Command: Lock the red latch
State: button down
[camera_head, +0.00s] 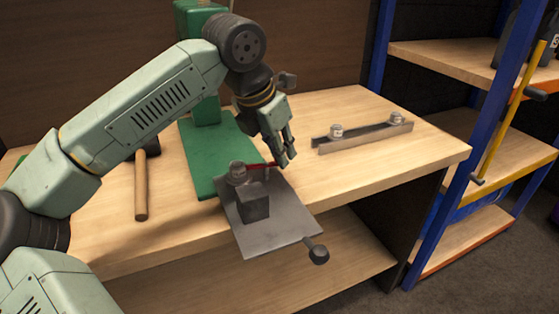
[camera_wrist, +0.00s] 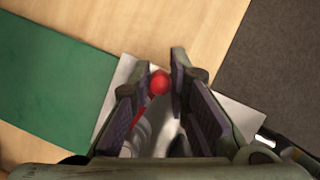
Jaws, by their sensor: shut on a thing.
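The red latch (camera_head: 262,165) is a thin red lever on top of a grey metal fixture (camera_head: 285,222) at the front of the workbench. Its round red knob (camera_wrist: 160,83) shows in the wrist view, between the fingers near their tips. My gripper (camera_head: 288,160) comes down from above at the lever's right end and is shut on the latch at its knob. In the wrist view the gripper (camera_wrist: 165,75) has a finger on each side of the knob. The lever's left end lies by a round grey post (camera_head: 237,170) on the fixture.
The fixture sits against a green base (camera_head: 205,150). A hammer (camera_head: 141,185) lies to the left, partly behind my arm. A metal rail with two round pieces (camera_head: 365,135) lies to the right. A small handle (camera_head: 318,254) sticks out past the bench's front edge. Shelves with blue posts (camera_head: 440,160) stand at right.

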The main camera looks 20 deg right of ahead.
jog(key=shift+w+n+t+b, duration=0.25)
jog(key=shift+n+t+b, duration=0.25)
jog(key=shift+n, duration=0.6)
jog(key=c, duration=1.5)
grip_release()
jog(key=shift+c, duration=0.2)
jog(key=shift+r, duration=0.1)
jog(key=v, duration=1.1)
jog(key=shift+r, duration=0.45)
jog(key=shift+s, duration=0.1)
